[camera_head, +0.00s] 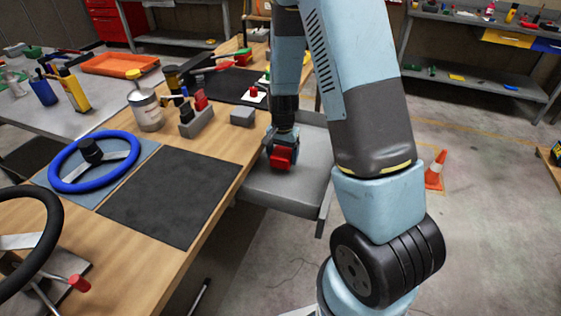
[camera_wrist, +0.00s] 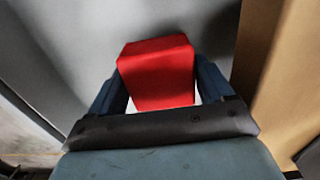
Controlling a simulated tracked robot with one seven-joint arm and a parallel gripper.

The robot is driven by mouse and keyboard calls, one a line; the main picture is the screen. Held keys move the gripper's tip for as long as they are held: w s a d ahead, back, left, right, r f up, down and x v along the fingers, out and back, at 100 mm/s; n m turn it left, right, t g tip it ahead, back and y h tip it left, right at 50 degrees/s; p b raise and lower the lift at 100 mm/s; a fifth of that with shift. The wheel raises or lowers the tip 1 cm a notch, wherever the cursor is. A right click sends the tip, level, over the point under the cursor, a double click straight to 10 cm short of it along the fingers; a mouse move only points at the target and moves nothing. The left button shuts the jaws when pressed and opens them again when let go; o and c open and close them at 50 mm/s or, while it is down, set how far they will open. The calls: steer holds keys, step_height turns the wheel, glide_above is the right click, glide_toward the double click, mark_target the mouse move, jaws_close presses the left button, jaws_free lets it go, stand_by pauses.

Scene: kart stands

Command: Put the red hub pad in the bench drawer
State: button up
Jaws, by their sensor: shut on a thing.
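The red hub pad (camera_head: 283,157) is a small red block held between the fingers of my gripper (camera_head: 282,150). In the wrist view the pad (camera_wrist: 158,72) fills the space between the two dark blue fingers of my gripper (camera_wrist: 160,90). The open bench drawer (camera_head: 285,190) is a grey tray pulled out from the right side of the wooden bench. In the head view the pad is over the drawer's inside, near its bench side. I cannot tell whether the pad touches the drawer floor. My arm hides the drawer's far right part.
The wooden bench (camera_head: 190,260) holds a blue steering wheel (camera_head: 95,162), a black mat (camera_head: 170,197), a can (camera_head: 146,108) and a small grey block (camera_head: 243,116) near the drawer. An orange cone (camera_head: 436,170) stands on the floor at right. The drawer looks otherwise empty.

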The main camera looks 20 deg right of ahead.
steer(key=shift+f, duration=1.55)
steer(key=o, duration=0.8)
steer(key=shift+f, duration=0.1)
step_height(320, 180, up, 13)
steer(key=shift+f, duration=0.1)
step_height(320, 180, up, 10)
steer(key=n+t, duration=0.1)
steer(key=n, duration=0.1)
glide_above(282, 153)
steer(key=s+d, duration=0.1)
steer(key=s, duration=0.3)
steer(key=s+r+n+t, duration=0.1)
steer(key=s+r, duration=0.4)
steer(key=s, duration=0.1)
steer(key=s+d+r+n+t, duration=0.1)
steer(key=s+r+n+t, duration=0.1)
steer(key=s+r, duration=0.4)
steer(key=s+d+r+n+t, duration=0.1)
steer(key=s+r+n, duration=0.1)
steer(key=s+r, duration=0.4)
steer(key=shift+s+d+t, duration=0.15)
steer(key=shift+s+t, duration=0.15)
steer(key=shift+s, duration=0.7)
